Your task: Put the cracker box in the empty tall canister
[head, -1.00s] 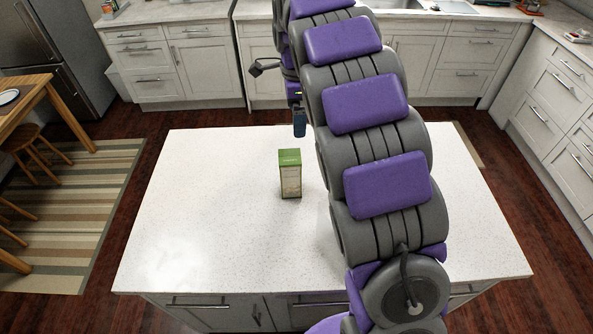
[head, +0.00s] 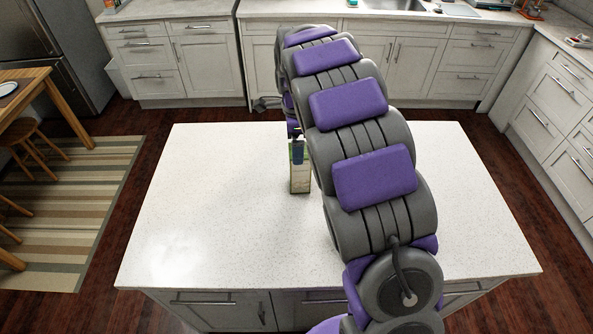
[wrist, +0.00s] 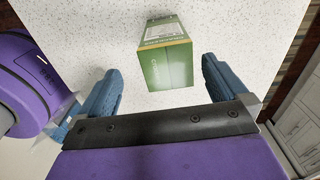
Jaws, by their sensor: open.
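The cracker box (head: 300,178) stands upright on the white island counter, with my arm partly in front of it in the head view. In the wrist view the box (wrist: 166,62) shows its green top and a printed side, just beyond and between my fingertips. My gripper (wrist: 160,76) is open, with one blue finger on each side and nothing between them. In the head view a blue finger (head: 297,150) shows in front of the box's upper part. Whether it touches the box I cannot tell. No tall canister shows in these frames.
The white island counter (head: 210,220) is otherwise bare, with free room left and right. Cabinets and back counters (head: 190,60) line the far wall. A table with stools (head: 30,110) stands at the left on a striped rug (head: 90,210).

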